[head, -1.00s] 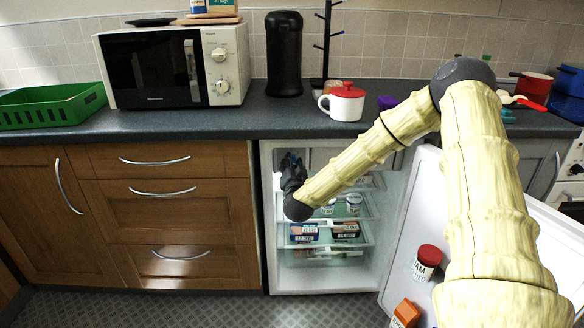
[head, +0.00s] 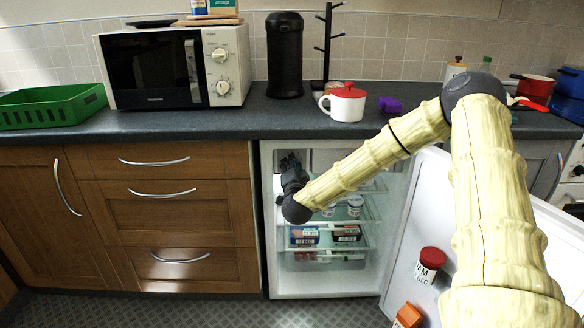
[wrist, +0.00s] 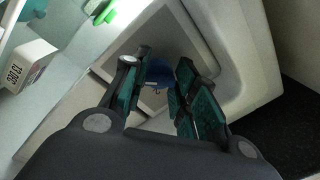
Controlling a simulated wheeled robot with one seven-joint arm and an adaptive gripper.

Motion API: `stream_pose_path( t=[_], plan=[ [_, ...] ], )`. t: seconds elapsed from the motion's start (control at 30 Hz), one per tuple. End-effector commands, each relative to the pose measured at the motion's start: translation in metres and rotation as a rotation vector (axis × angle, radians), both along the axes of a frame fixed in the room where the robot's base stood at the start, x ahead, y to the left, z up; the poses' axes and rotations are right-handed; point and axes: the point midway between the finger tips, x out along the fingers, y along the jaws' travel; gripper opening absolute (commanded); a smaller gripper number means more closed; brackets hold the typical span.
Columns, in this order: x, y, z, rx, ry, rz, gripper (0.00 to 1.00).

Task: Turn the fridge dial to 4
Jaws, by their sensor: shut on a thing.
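The fridge (head: 264,230) stands open under the counter. Its blue dial (wrist: 158,74) shows in the wrist view between my fingertips, in front of a grey panel inside the fridge. My gripper (wrist: 160,88) is shut on the dial, with a finger on either side. In the head view my gripper (head: 291,168) reaches into the top left of the fridge, and there it hides the dial. The dial's numbers are too small and dark to read.
The fridge door (head: 405,245) stands open on the right, with a red-lidded jar (head: 429,264) in it. Glass shelves with packets (head: 304,236) and small pots (head: 355,206) lie below my gripper. A white package (wrist: 28,66) is at the left in the wrist view.

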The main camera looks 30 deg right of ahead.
Motion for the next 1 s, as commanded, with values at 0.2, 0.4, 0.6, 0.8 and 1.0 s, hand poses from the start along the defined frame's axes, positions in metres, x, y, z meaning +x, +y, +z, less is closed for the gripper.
stream_pose_path(
  t=[0.2, 0.4, 0.6, 0.8, 1.0],
  plan=[
    [-0.002, -0.002, -0.003, 0.0, 0.004, -0.004, 0.32],
    [0.0, 0.0, -0.002, 0.0, 0.004, -0.001, 0.5],
    [0.0, 0.001, -0.001, -0.001, 0.002, 0.0, 0.5],
    [-0.01, 0.006, -0.001, 0.0, 0.002, 0.001, 0.5],
    [-0.04, 0.023, -0.004, 0.001, 0.005, 0.002, 0.5]
  ],
)
